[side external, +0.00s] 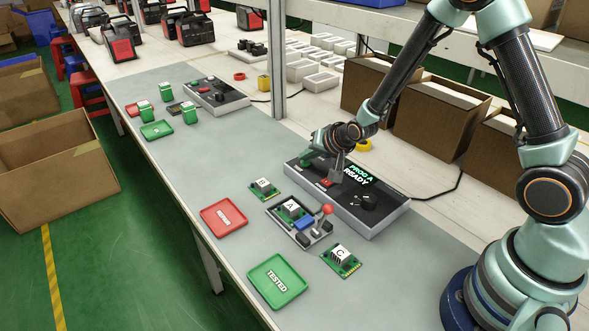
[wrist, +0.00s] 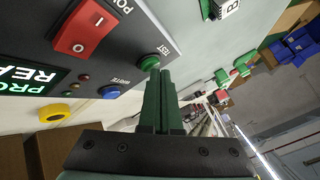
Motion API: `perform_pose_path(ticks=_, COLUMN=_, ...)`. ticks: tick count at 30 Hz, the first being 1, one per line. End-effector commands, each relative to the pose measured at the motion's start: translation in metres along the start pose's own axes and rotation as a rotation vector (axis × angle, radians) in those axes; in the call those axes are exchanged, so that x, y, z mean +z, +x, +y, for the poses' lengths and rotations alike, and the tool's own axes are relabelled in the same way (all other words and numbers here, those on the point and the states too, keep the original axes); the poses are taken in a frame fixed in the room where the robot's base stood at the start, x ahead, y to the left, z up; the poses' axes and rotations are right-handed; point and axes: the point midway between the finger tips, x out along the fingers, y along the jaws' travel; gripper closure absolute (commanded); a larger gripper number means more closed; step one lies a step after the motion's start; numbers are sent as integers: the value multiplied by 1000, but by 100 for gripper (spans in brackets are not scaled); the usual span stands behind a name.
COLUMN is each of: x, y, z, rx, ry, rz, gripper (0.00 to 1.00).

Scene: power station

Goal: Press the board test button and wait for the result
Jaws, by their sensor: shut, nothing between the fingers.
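My gripper (side external: 308,160) is shut and empty at the left end of the grey tester box (side external: 383,222). In the wrist view its green fingers (wrist: 155,78) point at the green TEST button (wrist: 149,62). The tips overlap the button's lower edge; I cannot tell whether they touch it. The screen (side external: 356,173) reads "PROG A READY". It shows partly in the wrist view (wrist: 33,75). Board A (side external: 291,208) sits in the fixture (side external: 311,236), beside a blue block and a red-knobbed lever (side external: 327,210). The TEST button is hidden in the side view.
Board B (side external: 264,188) and board C (side external: 341,260) lie on the mat. A red tray (side external: 224,218) and a green TESTED tray (side external: 278,290) stand near the front edge. A red power switch (wrist: 88,30) and blue WRITE button (wrist: 108,92) are near the TEST button.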

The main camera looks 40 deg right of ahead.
Motion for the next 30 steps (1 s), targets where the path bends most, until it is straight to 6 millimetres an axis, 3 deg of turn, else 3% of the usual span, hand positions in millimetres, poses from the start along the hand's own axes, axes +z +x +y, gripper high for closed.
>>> perform_pose_path(ticks=18, x=2, y=2, z=2, rx=1, ry=0, rz=-2, gripper=100)
perform_pose_path(ticks=30, x=-7, y=-9, z=-6, rx=0, ry=0, rz=0, gripper=100)
